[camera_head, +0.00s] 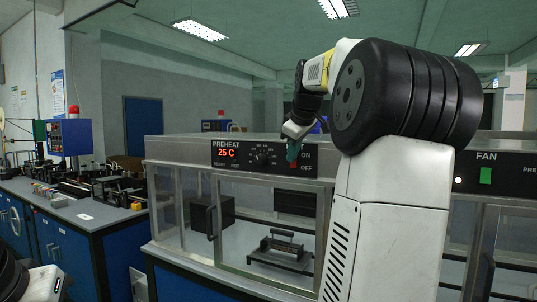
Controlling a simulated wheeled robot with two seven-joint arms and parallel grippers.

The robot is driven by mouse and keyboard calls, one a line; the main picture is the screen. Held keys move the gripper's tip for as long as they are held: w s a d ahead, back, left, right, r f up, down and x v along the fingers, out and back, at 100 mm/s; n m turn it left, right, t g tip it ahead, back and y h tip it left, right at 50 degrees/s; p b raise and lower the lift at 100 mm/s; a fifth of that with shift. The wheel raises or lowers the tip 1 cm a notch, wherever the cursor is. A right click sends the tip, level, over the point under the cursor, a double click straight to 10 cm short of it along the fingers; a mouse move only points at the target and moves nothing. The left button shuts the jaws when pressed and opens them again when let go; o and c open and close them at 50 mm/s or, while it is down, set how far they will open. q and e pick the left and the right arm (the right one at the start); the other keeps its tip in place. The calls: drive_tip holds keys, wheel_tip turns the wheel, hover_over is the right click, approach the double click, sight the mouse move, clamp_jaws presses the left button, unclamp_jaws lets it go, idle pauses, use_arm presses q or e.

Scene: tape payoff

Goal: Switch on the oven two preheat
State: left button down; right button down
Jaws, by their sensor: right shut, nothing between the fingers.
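A dark dial (261,158) sits right of the display. The ON/OFF switch (293,154) is small, dark green and red, and partly covered by my gripper. My right gripper (294,132) is shut and empty, pointing down at this switch. Whether it touches the switch, and the switch's position, I cannot tell. My left gripper is out of view; only part of my left arm shows at the bottom left corner.
Under the panel is a glass-fronted oven cabinet (180,238) with a door handle (211,223) and a dark fixture (283,250) inside. A FAN panel (487,157) with a green switch (485,176) is at right. A blue workbench (85,250) with equipment stands at left.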

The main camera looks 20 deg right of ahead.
drive_tip(key=shift+d, duration=0.1)
drive_tip(key=shift+w+d+r, duration=0.1)
drive_tip(key=shift+w+d, duration=0.05)
drive_tip(key=shift+w, duration=0.05)
drive_tip(key=shift+r, duration=0.1)
idle(0.3)
drive_tip(key=shift+r, duration=0.75)
